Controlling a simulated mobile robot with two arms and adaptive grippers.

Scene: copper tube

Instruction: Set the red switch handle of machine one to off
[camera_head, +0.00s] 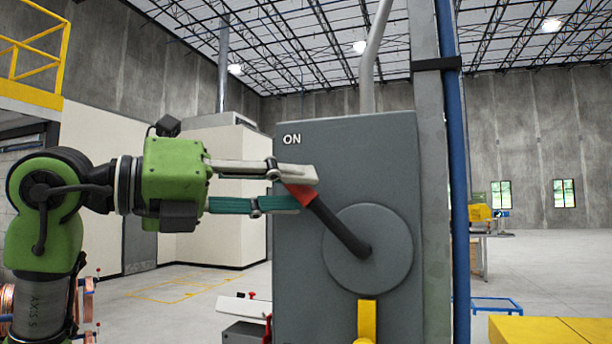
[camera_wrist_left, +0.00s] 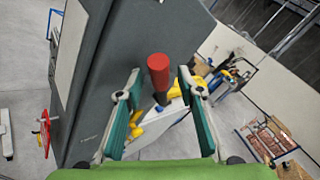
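The grey switch box (camera_head: 300,265) carries a white ON label near its top left. Its switch handle is a black lever (camera_head: 338,228) with a red grip (camera_head: 304,192), fixed on a round grey disc (camera_head: 390,262). The lever slants up and left toward ON. My left gripper (camera_head: 306,188) comes in from the left, with its fingers on either side of the red grip. In the left wrist view the red grip (camera_wrist_left: 158,70) stands between the open fingers, with gaps visible on both sides. My right gripper is not in view.
A grey pipe (camera_head: 369,60) rises from the box top. A column with a blue pipe (camera_head: 453,170) stands right of the box. A yellow part (camera_head: 367,318) sits low on the box front. Yellow blocks (camera_head: 535,330) lie at lower right. Open floor extends behind.

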